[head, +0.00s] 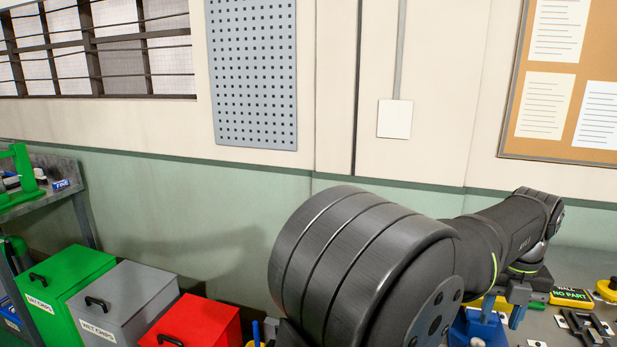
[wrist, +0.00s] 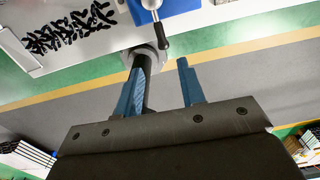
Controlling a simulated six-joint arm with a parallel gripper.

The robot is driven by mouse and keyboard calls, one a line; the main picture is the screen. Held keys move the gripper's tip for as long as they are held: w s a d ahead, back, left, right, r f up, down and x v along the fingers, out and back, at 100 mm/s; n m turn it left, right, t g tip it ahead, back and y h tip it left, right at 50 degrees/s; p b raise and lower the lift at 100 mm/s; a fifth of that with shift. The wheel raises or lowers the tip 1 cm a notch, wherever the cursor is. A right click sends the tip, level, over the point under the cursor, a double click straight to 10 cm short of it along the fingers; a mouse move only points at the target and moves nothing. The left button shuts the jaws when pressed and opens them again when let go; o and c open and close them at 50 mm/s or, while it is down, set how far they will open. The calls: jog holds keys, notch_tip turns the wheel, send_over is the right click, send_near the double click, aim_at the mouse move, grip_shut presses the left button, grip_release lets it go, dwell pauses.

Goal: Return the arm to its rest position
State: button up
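My arm fills the lower right of the head view, stretching over the workbench. My gripper (head: 503,309) is at the bench area near the right edge, its blue fingers partly visible. In the wrist view my gripper (wrist: 160,85) has its two blue fingers apart, with nothing held between them. A dark post with a grey round end (wrist: 147,56) shows beside and behind the left finger; I cannot tell whether they touch. The arm hides much of the bench in the head view.
Green (head: 65,283), grey (head: 125,300) and red bins (head: 195,325) stand at left. Black pieces (wrist: 70,30) lie in a tray in the wrist view.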

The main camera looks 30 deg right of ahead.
notch_tip(320, 180, down, 12)
jog(key=shift+f, duration=0.1)
jog(key=shift+s+d+f, duration=0.1)
jog(key=shift+d, duration=0.05)
jog(key=shift+s+d+n, duration=0.15)
jog(key=shift+d+n, duration=0.05)
jog(key=shift+n, duration=0.4)
jog(key=shift+s+d+n, duration=0.15)
jog(key=shift+n, duration=0.45)
